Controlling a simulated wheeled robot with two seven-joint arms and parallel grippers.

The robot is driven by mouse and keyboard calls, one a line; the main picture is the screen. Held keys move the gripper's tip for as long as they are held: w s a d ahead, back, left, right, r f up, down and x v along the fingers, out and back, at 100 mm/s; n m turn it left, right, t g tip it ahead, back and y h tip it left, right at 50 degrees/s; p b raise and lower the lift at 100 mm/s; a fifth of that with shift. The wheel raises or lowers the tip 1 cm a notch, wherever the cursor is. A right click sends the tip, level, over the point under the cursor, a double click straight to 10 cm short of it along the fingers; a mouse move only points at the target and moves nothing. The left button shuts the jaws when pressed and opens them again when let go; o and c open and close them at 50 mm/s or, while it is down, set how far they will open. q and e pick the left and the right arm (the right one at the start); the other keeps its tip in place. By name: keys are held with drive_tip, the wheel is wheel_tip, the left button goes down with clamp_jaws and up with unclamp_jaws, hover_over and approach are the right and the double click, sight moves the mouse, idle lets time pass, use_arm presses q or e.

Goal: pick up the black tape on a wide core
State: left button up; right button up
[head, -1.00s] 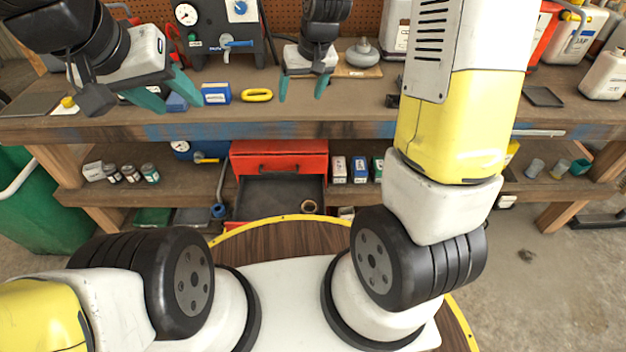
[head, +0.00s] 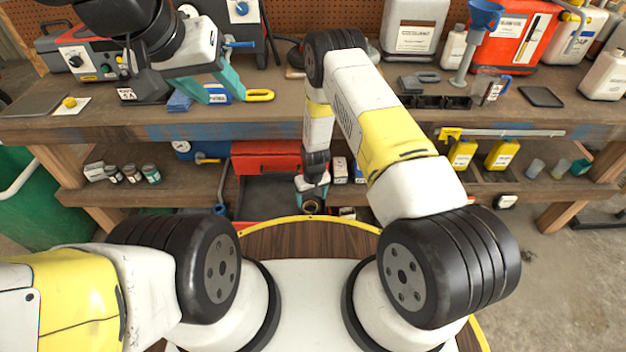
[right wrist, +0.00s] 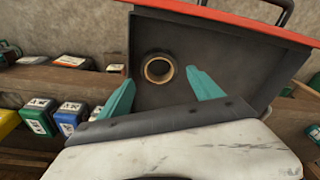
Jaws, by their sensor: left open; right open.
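The black tape on a wide core (right wrist: 158,68) lies in the open drawer tray (right wrist: 215,52), with its tan inner core showing. In the head view the tape (head: 311,207) is at the drawer's front, partly covered by my right gripper (head: 311,192). In the right wrist view my right gripper (right wrist: 160,88) is open, and the tape appears between and beyond its teal fingertips, apparently not touched.
The red drawer unit (head: 265,150) stands on the lower shelf under the workbench (head: 370,120). Small bottles and boxes (right wrist: 70,115) stand beside the drawer. Yellow bottles (head: 462,153) stand farther right. The bench edge overhangs the shelf.

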drive_tip(key=f, duration=0.2)
drive_tip(key=w+f, duration=0.1)
drive_tip(key=f, duration=0.4)
drive_tip(key=shift+w+a, duration=0.15)
drive_tip(key=shift+w, duration=0.15)
drive_tip(key=shift+r, duration=0.1)
drive_tip(key=c, duration=1.2)
drive_tip(key=shift+o, duration=0.2)
wheel_tip(320, 180, up, 10)
